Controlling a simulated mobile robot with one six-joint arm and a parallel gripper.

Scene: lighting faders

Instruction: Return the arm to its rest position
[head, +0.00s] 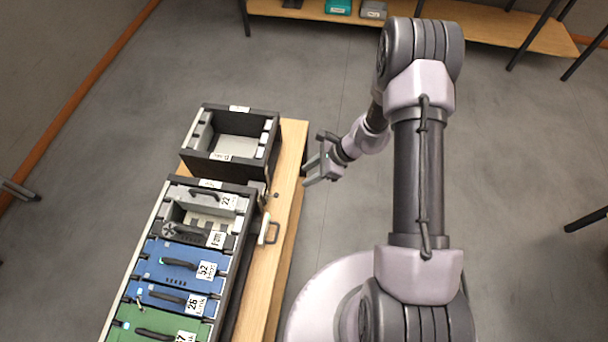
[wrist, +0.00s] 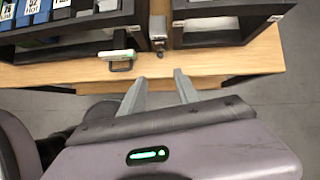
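My gripper (head: 316,172) is beside the right edge of the wooden bench (head: 291,190) in the head view, at the end of my bent arm. In the wrist view my gripper (wrist: 159,74) shows two grey fingers with a gap between them. Nothing is between the fingers. The fingers point toward the bench edge (wrist: 215,68), and I cannot tell how far off it they are.
A rack of blue, green and grey modules (head: 184,252) stands on the bench, with an open dark box (head: 231,143) behind it. A white-and-black handle (head: 269,231) sticks out from the rack's right side. Open floor (head: 530,170) lies to the right.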

